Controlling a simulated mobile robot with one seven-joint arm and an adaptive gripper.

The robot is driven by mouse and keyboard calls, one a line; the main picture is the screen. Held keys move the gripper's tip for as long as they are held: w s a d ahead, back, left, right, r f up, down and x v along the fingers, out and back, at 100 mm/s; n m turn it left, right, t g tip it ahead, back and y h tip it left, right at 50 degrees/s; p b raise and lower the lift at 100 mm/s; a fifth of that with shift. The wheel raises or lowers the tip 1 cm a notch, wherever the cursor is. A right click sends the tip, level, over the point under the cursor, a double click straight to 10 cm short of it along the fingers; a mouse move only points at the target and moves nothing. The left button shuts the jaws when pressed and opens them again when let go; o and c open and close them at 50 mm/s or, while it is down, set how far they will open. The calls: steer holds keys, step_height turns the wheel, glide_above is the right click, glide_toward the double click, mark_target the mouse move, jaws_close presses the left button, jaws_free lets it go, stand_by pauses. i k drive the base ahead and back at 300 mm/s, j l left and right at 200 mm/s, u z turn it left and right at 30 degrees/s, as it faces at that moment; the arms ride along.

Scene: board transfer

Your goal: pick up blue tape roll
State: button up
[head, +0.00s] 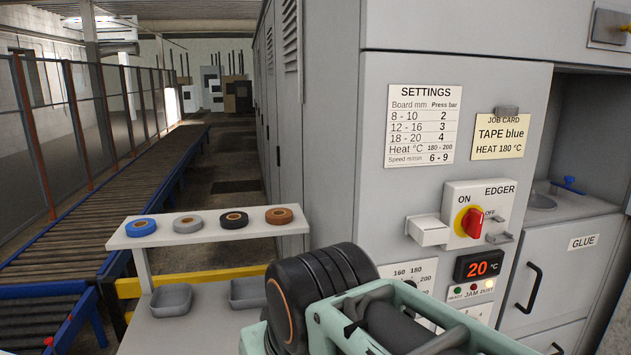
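The blue tape roll (141,227) lies flat at the left end of a narrow white shelf (210,237). To its right on the same shelf lie a grey roll (187,224), a black roll (234,220) and a brown roll (279,216), spaced apart. Part of my arm, black and pale green, rises at the bottom middle, to the right of and nearer than the shelf. I cannot make out my gripper's fingers. Nothing touches the blue roll.
Grey bins (171,300) stand below the shelf. A roller conveyor (120,218) runs along the left. The edger cabinet (420,190) stands close on the right, with a red knob (470,222) and a job card (501,136) reading "TAPE blue". The space above the rolls is clear.

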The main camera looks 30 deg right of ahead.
mark_target(143, 227)
steer(key=k+l+z, duration=0.1)
steer(key=z, duration=0.8)
steer(key=k+z, duration=0.1)
steer(key=z, duration=1)
steer(key=u, duration=2.35)
steer(key=i+j, duration=1.2)
steer(key=j+u, duration=0.05)
steer(key=j, duration=0.05)
